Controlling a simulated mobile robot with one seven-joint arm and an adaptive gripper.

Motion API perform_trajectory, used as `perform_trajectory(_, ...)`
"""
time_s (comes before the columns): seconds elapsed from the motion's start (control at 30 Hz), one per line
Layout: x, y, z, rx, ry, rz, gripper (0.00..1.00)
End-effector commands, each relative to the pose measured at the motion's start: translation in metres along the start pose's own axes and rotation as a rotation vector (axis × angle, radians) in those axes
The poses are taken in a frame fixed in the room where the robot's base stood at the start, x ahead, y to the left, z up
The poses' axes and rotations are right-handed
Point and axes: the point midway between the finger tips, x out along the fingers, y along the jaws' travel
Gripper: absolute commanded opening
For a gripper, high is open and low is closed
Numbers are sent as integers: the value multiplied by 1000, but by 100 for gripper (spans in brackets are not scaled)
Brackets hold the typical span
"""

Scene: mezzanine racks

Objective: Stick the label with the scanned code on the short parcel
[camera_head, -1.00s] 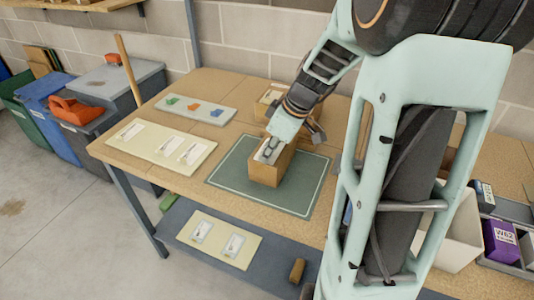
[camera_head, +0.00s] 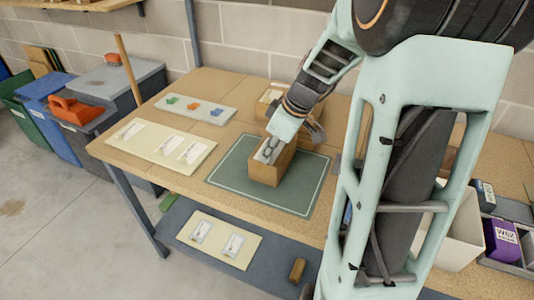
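A brown cardboard parcel (camera_head: 266,174) stands on the green mat (camera_head: 231,183) on the wooden table. My gripper (camera_head: 268,152) reaches down from the upper right to the parcel's top, where a pale patch shows around its fingertips. I cannot tell whether that patch is a label, or whether the fingers are open or shut. A second parcel (camera_head: 269,97) is behind, partly hidden by my arm. A cream board (camera_head: 160,143) at the table's left bears white labels (camera_head: 192,152). Another board (camera_head: 217,256) with two labels lies on the lower shelf. No code is readable.
A pale tray (camera_head: 194,108) holds green, orange and blue pieces. Right of my arm are a white bin (camera_head: 461,235) and a grey container with a purple box (camera_head: 502,240). A brown cylinder (camera_head: 297,269) lies on the lower shelf. The mat's front is clear.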

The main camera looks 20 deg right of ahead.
Motion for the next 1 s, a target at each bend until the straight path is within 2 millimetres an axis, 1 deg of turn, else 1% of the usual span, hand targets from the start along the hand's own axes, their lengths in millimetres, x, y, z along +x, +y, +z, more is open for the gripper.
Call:
perform_trajectory(0.8,2,-1,2,1,-3,-4,0)
perform_trajectory(1.0,2,-1,2,1,-2,-3,23)
